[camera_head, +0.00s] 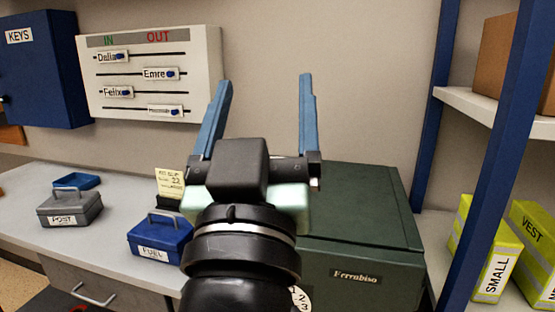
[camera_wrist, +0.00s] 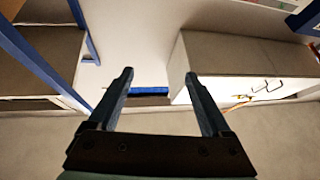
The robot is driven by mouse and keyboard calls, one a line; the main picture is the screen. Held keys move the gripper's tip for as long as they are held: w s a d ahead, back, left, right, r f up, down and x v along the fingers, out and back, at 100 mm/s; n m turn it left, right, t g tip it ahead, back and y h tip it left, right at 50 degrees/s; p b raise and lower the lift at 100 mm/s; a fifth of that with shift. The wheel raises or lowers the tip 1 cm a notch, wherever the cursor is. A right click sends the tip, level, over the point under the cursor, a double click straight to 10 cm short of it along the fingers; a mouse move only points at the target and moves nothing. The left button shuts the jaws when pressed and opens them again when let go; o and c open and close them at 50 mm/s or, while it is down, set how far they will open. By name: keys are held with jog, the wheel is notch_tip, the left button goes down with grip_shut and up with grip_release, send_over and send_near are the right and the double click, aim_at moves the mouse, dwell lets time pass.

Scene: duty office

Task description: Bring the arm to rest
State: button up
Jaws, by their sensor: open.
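My gripper (camera_head: 262,115) shows in the middle of the head view, raised in front of the wall, with its two blue fingers pointing up and spread wide apart. It is open and nothing is between the fingers. In the wrist view my gripper (camera_wrist: 160,85) is also open and empty. My arm's black wrist hides part of the counter and of the green safe (camera_head: 365,215) behind it.
On the counter (camera_head: 110,235) stand a grey POST box (camera_head: 70,207), a blue FUEL box (camera_head: 160,238) and a small note (camera_head: 170,183). An IN/OUT board (camera_head: 150,75) and a blue KEYS cabinet (camera_head: 40,70) hang at left. A blue-post shelf (camera_head: 505,170) with yellow vest packs (camera_head: 488,250) stands right.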

jog(key=s+d+r+t+y+p, duration=0.2)
jog(key=s+r+t+p, duration=0.1)
jog(key=s+r, duration=0.6)
notch_tip(320, 180, up, 11)
jog(key=w+p, duration=0.1)
jog(key=p, duration=0.9)
jog(key=shift+w+a, duration=0.35)
jog(key=shift+r, duration=0.1)
